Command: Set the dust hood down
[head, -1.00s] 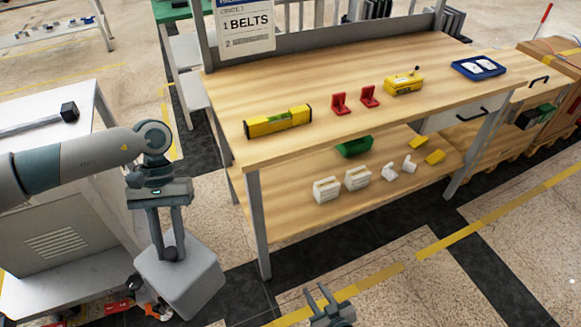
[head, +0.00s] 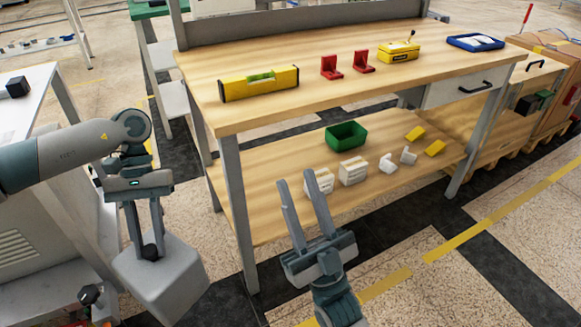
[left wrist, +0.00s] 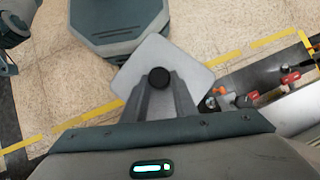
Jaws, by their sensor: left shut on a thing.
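The dust hood (head: 160,285) is a light grey box with a dark round knob on top. In the head view it hangs at the lower left, clear of the workbench. My left gripper (head: 150,250) is shut on its knob from above. The left wrist view also shows the hood (left wrist: 190,60) above the floor, with its knob between the fingers (left wrist: 160,80). My right gripper (head: 302,205) is open and empty, with its fingers pointing up in front of the bench's lower shelf.
The wooden workbench (head: 330,100) holds a yellow level (head: 258,84), two red brackets (head: 331,67), a yellow box (head: 399,52) and a blue tray (head: 475,42). Its lower shelf (head: 260,200) carries a green bin (head: 346,135) and several white and yellow parts. A grey cabinet stands at left.

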